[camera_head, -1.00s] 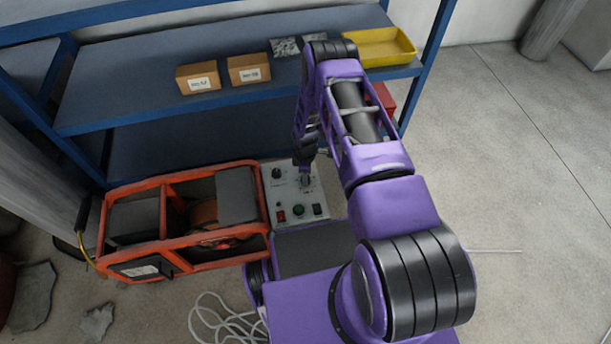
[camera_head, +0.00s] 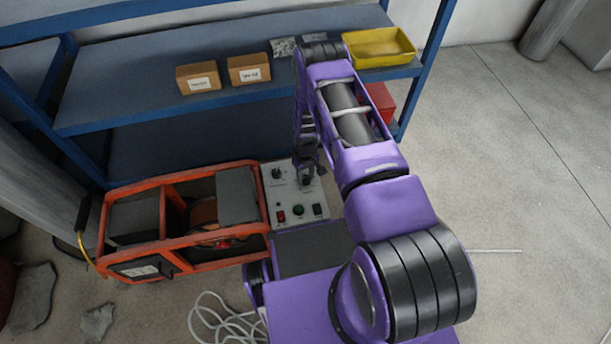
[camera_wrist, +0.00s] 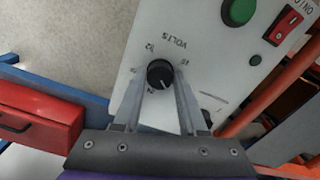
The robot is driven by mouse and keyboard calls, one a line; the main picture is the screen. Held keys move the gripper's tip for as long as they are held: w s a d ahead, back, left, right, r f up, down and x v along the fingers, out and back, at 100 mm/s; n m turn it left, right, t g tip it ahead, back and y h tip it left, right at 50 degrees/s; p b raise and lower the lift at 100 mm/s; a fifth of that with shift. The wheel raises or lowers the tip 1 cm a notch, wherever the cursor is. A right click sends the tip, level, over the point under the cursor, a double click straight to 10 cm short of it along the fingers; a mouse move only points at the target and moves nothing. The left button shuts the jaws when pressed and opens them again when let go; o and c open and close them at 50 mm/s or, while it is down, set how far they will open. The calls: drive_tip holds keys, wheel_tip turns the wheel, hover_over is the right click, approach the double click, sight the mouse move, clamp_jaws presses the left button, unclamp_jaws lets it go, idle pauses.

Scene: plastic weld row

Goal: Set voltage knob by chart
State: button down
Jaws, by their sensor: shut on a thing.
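The voltage knob (camera_wrist: 160,73) is black and round with a white pointer line. In the wrist view the line points down and slightly right. The word VOLTS and small numbers are printed around the knob on the pale control panel (camera_wrist: 205,65). My gripper (camera_wrist: 161,83) is shut on this knob, one finger on each side. In the head view my gripper (camera_head: 306,178) is over the right part of the panel (camera_head: 289,195) and hides most of the knob. A chart cannot be made out with certainty; a small printed plate (camera_head: 140,270) is on the orange-framed machine.
A second black knob (camera_head: 276,173), a red switch (camera_head: 281,216) and a green button (camera_head: 298,211) are on the panel. The orange frame (camera_head: 185,180) stands left of it. A blue shelf (camera_head: 140,110) behind holds cartons (camera_head: 198,78) and a yellow tray (camera_head: 378,48). Floor at right is clear.

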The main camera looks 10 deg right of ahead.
sight(306, 178)
drive_tip(key=m, duration=0.5)
drive_tip(key=shift+m, duration=2.6)
drive_tip(key=shift+c, duration=2.4)
unclamp_jaws()
wheel_tip(306, 178, up, 18)
drive_tip(key=p, duration=0.3)
drive_tip(key=shift+f, duration=0.25)
